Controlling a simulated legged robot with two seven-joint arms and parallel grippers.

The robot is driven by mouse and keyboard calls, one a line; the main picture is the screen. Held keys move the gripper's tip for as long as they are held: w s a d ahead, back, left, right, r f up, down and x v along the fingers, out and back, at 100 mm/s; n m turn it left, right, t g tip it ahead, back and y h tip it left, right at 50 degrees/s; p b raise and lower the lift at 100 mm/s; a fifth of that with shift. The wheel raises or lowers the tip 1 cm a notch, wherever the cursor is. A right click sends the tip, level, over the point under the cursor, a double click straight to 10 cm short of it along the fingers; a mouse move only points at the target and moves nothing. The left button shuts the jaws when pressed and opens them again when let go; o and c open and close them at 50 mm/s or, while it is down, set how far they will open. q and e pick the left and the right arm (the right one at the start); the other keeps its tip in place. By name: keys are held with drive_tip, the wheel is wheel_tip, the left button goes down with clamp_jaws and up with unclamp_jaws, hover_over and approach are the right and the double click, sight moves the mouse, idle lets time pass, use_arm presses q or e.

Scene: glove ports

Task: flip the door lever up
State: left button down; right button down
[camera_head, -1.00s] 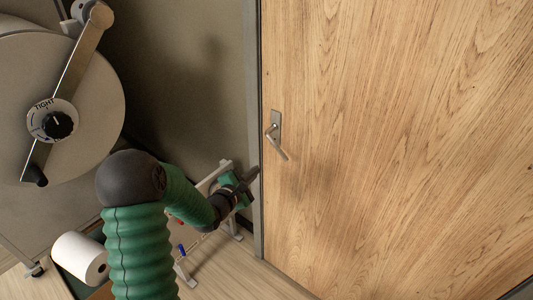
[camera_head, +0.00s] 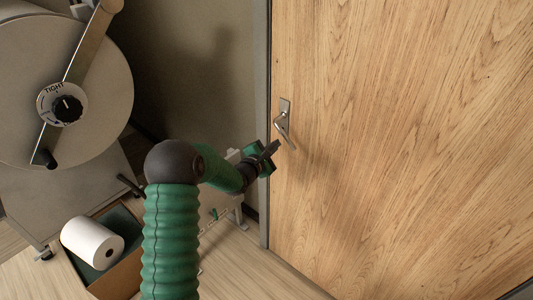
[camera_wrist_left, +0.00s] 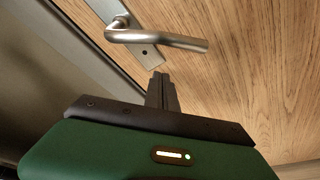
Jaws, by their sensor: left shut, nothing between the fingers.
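A wooden door (camera_head: 400,150) fills the right of the head view. Its silver lever (camera_head: 283,131) sits on a metal plate near the door's left edge and slants down to the right. In the left wrist view the lever (camera_wrist_left: 160,39) runs across the top, above the fingertips. My left gripper (camera_head: 274,147) is shut and empty, just below and left of the lever in the head view. In the left wrist view its fingers (camera_wrist_left: 160,78) point at the lower end of the plate, and a gap shows between them and the lever. My right gripper is not in view.
A large round drum with a crank arm and a dial (camera_head: 62,104) stands at the left. Below it are a white roll (camera_head: 92,243) and an open box. A pale stand is partly hidden behind my left arm. The door around the lever is clear.

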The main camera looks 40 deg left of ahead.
use_arm(q)
drive_tip(key=d+r, duration=0.2)
drive_tip(key=d, duration=0.1)
drive_tip(key=shift+s+r, duration=0.35)
drive_tip(key=shift+a, duration=0.15)
drive_tip(key=shift+r+n+p, duration=0.25)
drive_tip(key=shift+n+p, duration=0.05)
drive_tip(key=shift+p, duration=0.45)
drive_tip(key=shift+d, duration=0.2)
